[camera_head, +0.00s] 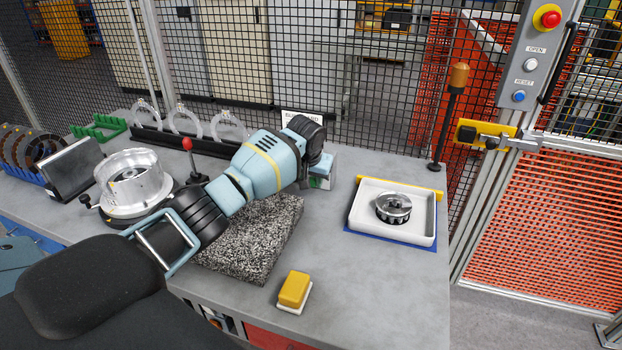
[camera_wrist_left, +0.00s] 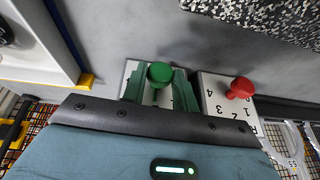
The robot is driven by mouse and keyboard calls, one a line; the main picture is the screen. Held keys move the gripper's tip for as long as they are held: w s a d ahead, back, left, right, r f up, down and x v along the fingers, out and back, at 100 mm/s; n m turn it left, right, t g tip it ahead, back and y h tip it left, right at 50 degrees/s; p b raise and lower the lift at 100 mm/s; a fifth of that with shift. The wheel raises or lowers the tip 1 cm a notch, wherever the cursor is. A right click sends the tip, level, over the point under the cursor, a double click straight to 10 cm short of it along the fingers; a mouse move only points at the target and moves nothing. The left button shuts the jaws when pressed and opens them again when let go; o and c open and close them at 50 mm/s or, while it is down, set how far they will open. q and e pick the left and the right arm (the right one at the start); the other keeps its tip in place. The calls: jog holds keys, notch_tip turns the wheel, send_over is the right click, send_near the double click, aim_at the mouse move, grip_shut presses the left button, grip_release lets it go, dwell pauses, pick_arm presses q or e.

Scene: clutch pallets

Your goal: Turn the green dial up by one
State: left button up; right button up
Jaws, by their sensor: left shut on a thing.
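The green dial (camera_wrist_left: 160,73) shows in the left wrist view on a pale panel. My left gripper (camera_wrist_left: 159,80) is shut on the green dial, one finger on each side of it. The dial's pointer and the marks around it are mostly hidden by the fingers. A red dial (camera_wrist_left: 240,88) sits on a pale numbered panel (camera_wrist_left: 215,105) to the right. In the head view my left arm reaches across to the back of the bench, and the wrist mostly hides the dials there. My right gripper is in neither view.
In the head view, a speckled stone slab (camera_head: 262,250) lies under my left arm. A white tray (camera_head: 365,224) with a round metal part (camera_head: 393,208) stands to the right. A yellow block (camera_head: 294,289) lies near the front edge. Wire mesh (camera_head: 375,120) rises behind the bench.

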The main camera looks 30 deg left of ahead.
pick_arm(q)
jog(key=shift+d+r+y, duration=0.1)
jog(key=shift+d+y, duration=0.1)
jog(key=shift+y, duration=0.3)
jog(key=shift+w+d+m+g+y+p, duration=0.15)
jog(key=shift+m+g+y+p, duration=0.15)
jog(key=shift+y, duration=0.4)
jog(key=shift+d+f+y, duration=0.1)
jog(key=shift+f+y, duration=0.15)
jog(key=shift+y, duration=0.55)
jog(key=shift+d+f+m+g+y+b, duration=0.15)
jog(key=shift+m+g+y+b, duration=0.25)
jog(key=shift+y, duration=1.3)
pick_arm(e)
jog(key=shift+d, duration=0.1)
pick_arm(q)
jog(key=o, duration=0.9)
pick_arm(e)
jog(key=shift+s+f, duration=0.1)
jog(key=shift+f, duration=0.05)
pick_arm(q)
jog(key=shift+o, duration=0.2)
